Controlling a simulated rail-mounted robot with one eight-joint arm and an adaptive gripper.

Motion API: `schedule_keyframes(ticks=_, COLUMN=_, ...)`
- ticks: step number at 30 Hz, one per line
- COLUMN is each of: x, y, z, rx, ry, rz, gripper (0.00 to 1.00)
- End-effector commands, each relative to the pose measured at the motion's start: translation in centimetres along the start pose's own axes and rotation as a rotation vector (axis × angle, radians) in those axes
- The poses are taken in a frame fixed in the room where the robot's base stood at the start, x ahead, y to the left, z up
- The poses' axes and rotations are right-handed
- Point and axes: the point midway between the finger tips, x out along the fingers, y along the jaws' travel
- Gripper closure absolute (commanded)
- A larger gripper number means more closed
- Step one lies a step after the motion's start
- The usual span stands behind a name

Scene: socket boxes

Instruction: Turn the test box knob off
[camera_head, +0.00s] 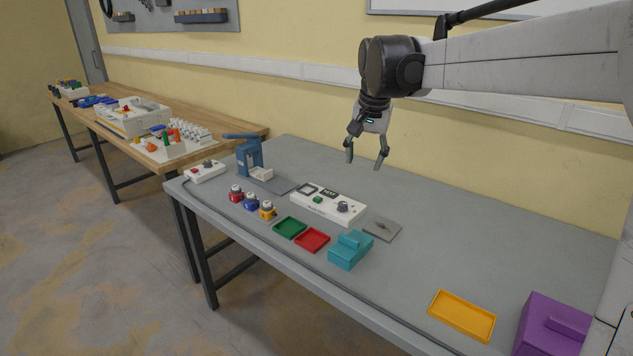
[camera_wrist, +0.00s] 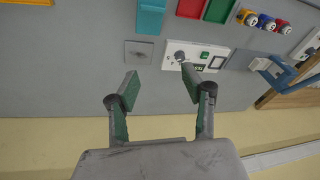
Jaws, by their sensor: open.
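The test box (camera_head: 325,205) is a white box on the grey table, with a dark display, a green button and a dark round knob (camera_head: 343,207) at its right end. My gripper (camera_head: 365,161) is open and empty, in the air above and behind the test box. In the wrist view, the test box (camera_wrist: 208,62) lies beyond the fingers, partly covered by the right finger. The knob (camera_wrist: 180,56) shows near that fingertip, apart in depth. My gripper in the wrist view (camera_wrist: 158,82) has its fingers wide apart. The knob's exact setting is too small to tell.
A grey plate with a small part (camera_head: 382,229) lies right of the test box. Green (camera_head: 290,228) and red (camera_head: 312,240) trays and a teal block (camera_head: 350,250) stand in front. A blue press (camera_head: 250,158) stands left. The table's right middle is clear.

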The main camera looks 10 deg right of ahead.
Motion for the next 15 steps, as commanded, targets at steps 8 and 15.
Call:
schedule_keyframes(ticks=8, x=4.3, y=-3.3, z=-6.5, rx=0.114, ry=-0.076, rz=0.044, gripper=0.56)
schedule_keyframes(ticks=15, x=9.3, y=-5.4, z=-10.8, rx=0.212, ry=-0.138, rz=0.089, gripper=0.56)
